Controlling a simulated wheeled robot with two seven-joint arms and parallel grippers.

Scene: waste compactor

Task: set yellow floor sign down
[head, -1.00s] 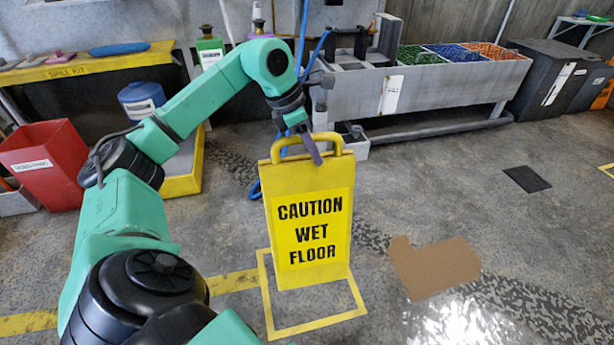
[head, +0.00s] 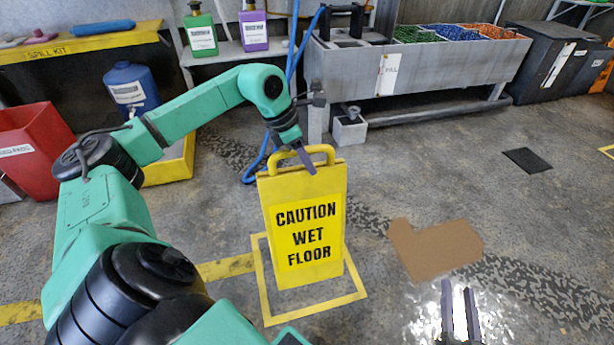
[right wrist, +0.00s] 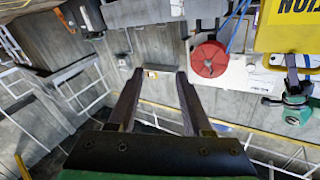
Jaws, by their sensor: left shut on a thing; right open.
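The yellow floor sign (head: 306,225) reads "CAUTION WET FLOOR" and stands upright in the head view. Its base appears to lie within the yellow square outline (head: 358,295) on the floor; whether it touches the floor is hard to tell. My left gripper (head: 305,158) is shut on the sign's top handle. My right gripper (head: 459,310) is open and empty at the bottom of the head view, over a shiny wet patch (head: 425,310). Its two fingers also show in the right wrist view (right wrist: 158,100), with part of the sign (right wrist: 285,28) at the upper right.
A cardboard piece (head: 437,248) lies right of the sign. A red bin (head: 32,150), a blue jug (head: 133,90) and the yellow spill kit shelf (head: 85,42) are at left. A grey bin trough (head: 420,66) runs along the back. Floor right of the sign is mostly open.

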